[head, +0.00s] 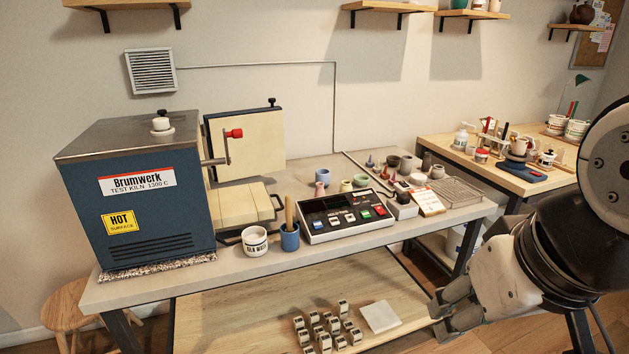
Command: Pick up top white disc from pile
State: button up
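I cannot make out a clear pile of white discs in the head view. A small pale round item (418,179) sits among the pots on the kiln table, too small to tell if it is a stack of discs. My gripper (440,314) is at the lower right, in front of the table's right part and low beside the lower shelf. Its two grey fingers are spread apart, with nothing seen between them. It is well apart from the small items on the tabletop.
The kiln table (120,291) carries a blue kiln (140,220), a white tub (255,242), a blue cup (290,238), a control box (345,232) and a wire rack (456,191). The lower shelf holds small labelled blocks (325,342) and a white slab (380,316). Another table (500,176) stands right.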

aim_at(415, 177)
jog(key=i+l, duration=0.15)
jog(key=i, duration=0.35)
jog(key=i+l, duration=0.2)
jog(key=i, duration=0.35)
jog(key=i+l, duration=0.2)
jog(key=l, duration=0.15)
jog(key=i+l, duration=0.25)
jog(key=i+l+u, duration=0.1)
jog(key=l, duration=0.35)
jog(key=i+l, duration=0.5)
jog(key=l, duration=0.2)
